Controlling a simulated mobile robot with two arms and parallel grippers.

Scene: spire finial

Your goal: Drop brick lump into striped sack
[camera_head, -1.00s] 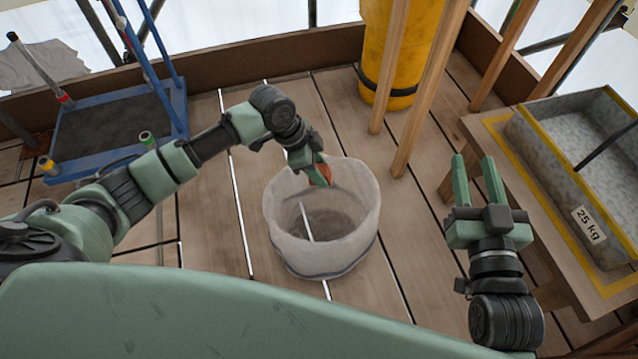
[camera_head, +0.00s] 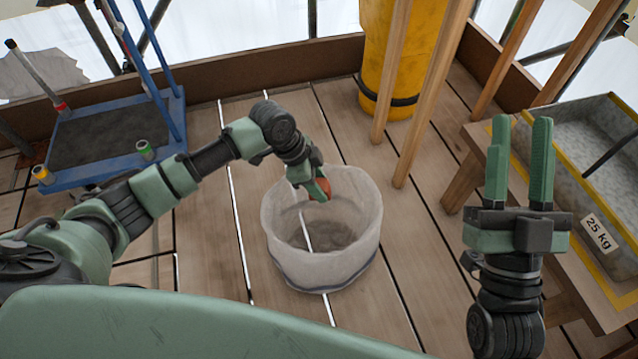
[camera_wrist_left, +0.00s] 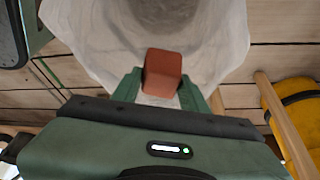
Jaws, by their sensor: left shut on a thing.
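The striped sack (camera_head: 325,265) is a whitish open bag with a dark band near its base, standing upright on the plank floor. My left gripper (camera_head: 318,189) is shut on the reddish-brown brick lump (camera_head: 322,186) at the upper rim of the sack's mouth. In the left wrist view the brick lump (camera_wrist_left: 162,72) sits between the fingertips, with the sack (camera_wrist_left: 215,35) behind it. How deep the lump is relative to the rim is hard to tell. My right gripper (camera_head: 519,165) is open and empty, right of the sack.
A grey trough (camera_head: 590,150) marked 25 kg stands on a wooden table at the right. A yellow cylinder (camera_head: 388,50) and wooden posts (camera_head: 425,95) stand behind the sack. A blue-framed cart (camera_head: 110,130) is at the left. Floor around the sack is clear.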

